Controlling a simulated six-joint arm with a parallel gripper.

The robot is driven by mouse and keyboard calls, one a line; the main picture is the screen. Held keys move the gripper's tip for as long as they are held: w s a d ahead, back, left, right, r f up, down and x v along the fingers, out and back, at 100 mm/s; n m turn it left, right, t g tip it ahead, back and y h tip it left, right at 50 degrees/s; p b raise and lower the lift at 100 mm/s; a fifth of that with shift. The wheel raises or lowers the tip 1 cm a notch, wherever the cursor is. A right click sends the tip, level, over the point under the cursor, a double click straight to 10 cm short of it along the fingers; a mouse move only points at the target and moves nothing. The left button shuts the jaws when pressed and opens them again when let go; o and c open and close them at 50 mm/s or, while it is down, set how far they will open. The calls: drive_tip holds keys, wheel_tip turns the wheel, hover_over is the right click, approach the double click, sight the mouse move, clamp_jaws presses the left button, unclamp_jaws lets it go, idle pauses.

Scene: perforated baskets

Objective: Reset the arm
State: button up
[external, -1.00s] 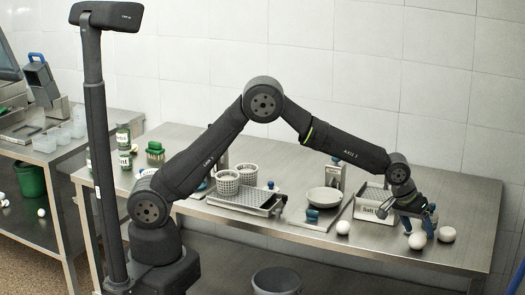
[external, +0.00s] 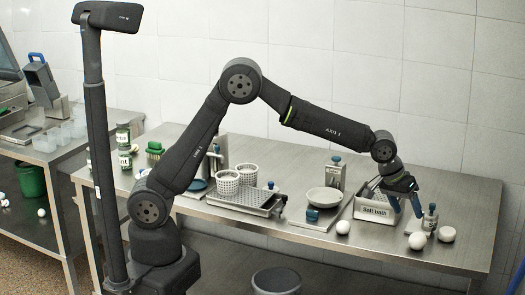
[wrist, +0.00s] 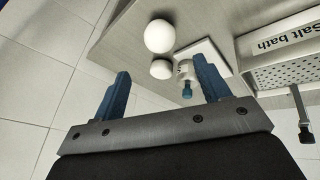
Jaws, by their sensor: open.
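My gripper (external: 406,203) is at the right part of the steel table, above and beside the "Salt bath" container (external: 374,213). In the wrist view (wrist: 164,92) its two blue fingers stand wide apart with nothing between them. A blue-topped fitting on a white plate (wrist: 187,75) shows beyond the fingers; in the external view the fitting (external: 430,218) stands just right of the fingers. A white ball (external: 418,240) and a second round white object (external: 447,234) lie on the table right of the gripper, apart from it.
A white bowl (external: 324,196) sits left of the salt bath, and another white ball (external: 343,227) lies near the front edge. The table's far right end is clear.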

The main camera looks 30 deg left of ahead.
drive_tip(key=x, duration=1.1)
drive_tip(key=shift+s+a+f, duration=0.1)
drive_tip(key=r, duration=0.3)
drive_tip(key=s+r, duration=0.1)
drive_tip(key=r, duration=0.1)
drive_tip(key=shift+r, duration=0.15)
drive_tip(key=s+a+r, duration=0.1)
drive_tip(key=s+r, duration=0.5)
drive_tip(key=s, duration=0.5)
drive_tip(key=a+m+g, duration=0.2)
drive_tip(key=a+m, duration=0.2)
drive_tip(key=a, duration=0.3)
approach(423, 238)
drive_tip(key=shift+h, duration=0.3)
drive_tip(key=a+f, duration=0.1)
drive_tip(key=f, duration=0.1)
drive_tip(key=a+f, duration=0.1)
drive_tip(key=f, duration=0.1)
drive_tip(key=w+a+f, duration=0.1)
drive_tip(key=a+f, duration=0.1)
drive_tip(key=shift+f, duration=0.8)
